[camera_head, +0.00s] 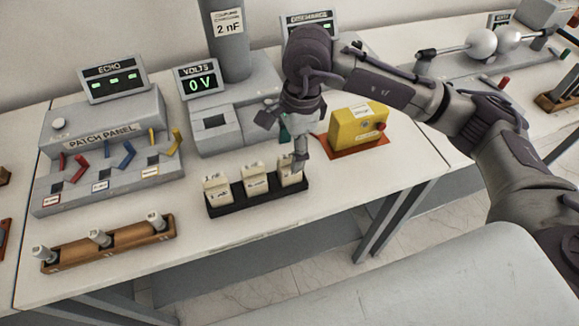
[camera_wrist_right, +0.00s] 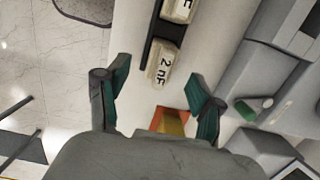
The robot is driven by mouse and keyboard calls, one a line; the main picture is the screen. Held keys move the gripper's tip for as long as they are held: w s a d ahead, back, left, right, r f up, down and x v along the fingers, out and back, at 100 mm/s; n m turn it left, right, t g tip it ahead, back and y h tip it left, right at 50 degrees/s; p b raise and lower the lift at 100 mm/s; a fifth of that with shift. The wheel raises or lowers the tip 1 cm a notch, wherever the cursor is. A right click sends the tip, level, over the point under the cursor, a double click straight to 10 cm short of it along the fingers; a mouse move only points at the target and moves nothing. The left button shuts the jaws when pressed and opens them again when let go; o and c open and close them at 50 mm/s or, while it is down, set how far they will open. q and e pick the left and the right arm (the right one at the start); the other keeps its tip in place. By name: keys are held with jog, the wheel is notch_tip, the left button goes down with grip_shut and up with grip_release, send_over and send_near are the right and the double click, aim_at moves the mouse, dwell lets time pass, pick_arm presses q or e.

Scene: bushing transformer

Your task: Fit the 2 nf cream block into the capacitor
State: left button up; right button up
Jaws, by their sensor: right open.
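A cream block labelled 2 nF (camera_wrist_right: 161,64) stands at the end of a black tray (camera_wrist_right: 148,50). In the head view it is the rightmost block (camera_head: 290,172) in the black tray (camera_head: 258,200), partly hidden by my right gripper (camera_head: 284,138). My right gripper is open, pointing down over that block; in the wrist view its teal-padded fingers (camera_wrist_right: 158,84) are spread on either side with nothing held. The capacitor (camera_head: 229,40) is a grey column labelled 2 nF on a grey base with a dark square slot (camera_head: 215,122). My left gripper is not in view.
Two other cream blocks (camera_head: 217,190) (camera_head: 254,180) stand in the tray. A yellow box (camera_head: 357,126) is close right of my gripper. The VOLTS display (camera_head: 199,80) reads 0 V. A patch panel (camera_head: 105,148) and wooden rack (camera_head: 110,243) are at left.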

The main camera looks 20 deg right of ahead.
aim_at(289, 163)
jog(key=shift+a+f+p, duration=0.1)
jog(key=shift+f+p, duration=0.45)
jog(key=shift+f, duration=0.05)
notch_tip(289, 163, down, 4)
jog(key=shift+w+a+r+p, duration=0.15)
jog(key=shift+r+p, duration=0.05)
jog(key=shift+p, duration=0.5)
jog(key=shift+f, duration=0.35)
grip_shut()
jog(key=shift+r, duration=0.1)
